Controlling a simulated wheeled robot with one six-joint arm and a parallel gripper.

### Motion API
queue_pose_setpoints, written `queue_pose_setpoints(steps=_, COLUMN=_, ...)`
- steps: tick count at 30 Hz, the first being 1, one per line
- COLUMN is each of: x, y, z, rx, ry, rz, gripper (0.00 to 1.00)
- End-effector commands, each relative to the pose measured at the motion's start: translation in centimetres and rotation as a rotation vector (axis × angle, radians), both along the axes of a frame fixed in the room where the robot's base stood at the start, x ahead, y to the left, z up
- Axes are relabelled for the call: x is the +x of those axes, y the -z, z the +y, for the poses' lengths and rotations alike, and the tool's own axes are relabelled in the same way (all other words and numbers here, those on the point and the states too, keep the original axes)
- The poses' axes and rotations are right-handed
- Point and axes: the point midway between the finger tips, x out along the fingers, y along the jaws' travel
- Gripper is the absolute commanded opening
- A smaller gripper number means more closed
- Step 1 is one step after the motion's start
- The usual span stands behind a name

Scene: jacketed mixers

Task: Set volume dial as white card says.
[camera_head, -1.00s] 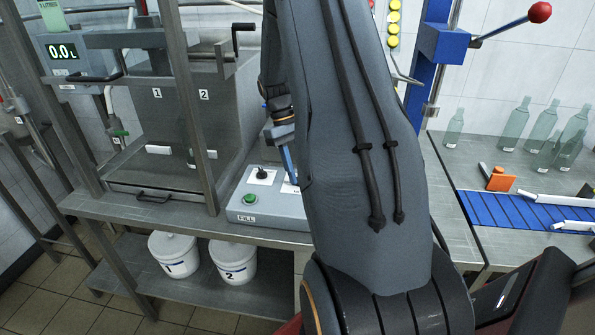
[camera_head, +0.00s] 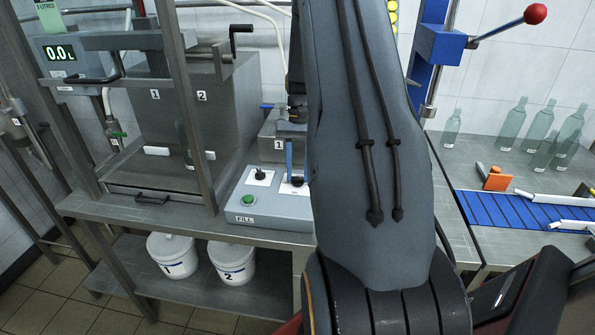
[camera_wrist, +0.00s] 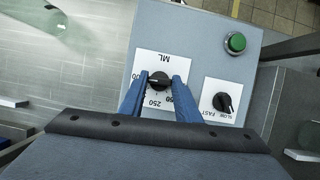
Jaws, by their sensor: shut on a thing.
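The volume dial (camera_wrist: 158,81) is a black knob on a white plate marked ML in the wrist view, which shows the panel upside down. Its plate (camera_head: 294,189) shows beside my arm in the head view. My gripper (camera_wrist: 160,84) has its two blue fingers on either side of the knob, shut on it. A pale mark on the knob points left in the wrist view. The number 250 shows below the knob; other numbers are partly hidden by the fingers.
A slow/fast knob (camera_wrist: 223,102) and a green button (camera_wrist: 235,43) share the grey FILL box (camera_head: 265,212). A mixer tank (camera_head: 185,120) stands left behind bars. The display (camera_head: 60,52) reads 0.0 L. A blue conveyor (camera_head: 505,210) and glass bottles are on the right.

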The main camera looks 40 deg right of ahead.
Motion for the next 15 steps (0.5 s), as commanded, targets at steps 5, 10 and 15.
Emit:
queue_pose_setpoints(steps=5, x=0.02, y=-0.05, z=-0.08, rx=-0.002, ry=0.05, rz=-0.002, gripper=0.07)
queue_pose_setpoints(steps=10, x=0.03, y=-0.03, z=-0.08, rx=-0.002, ry=0.07, rz=-0.002, gripper=0.07)
queue_pose_setpoints(steps=15, x=0.03, y=-0.03, z=-0.08, rx=-0.002, ry=0.074, rz=-0.003, gripper=0.07)
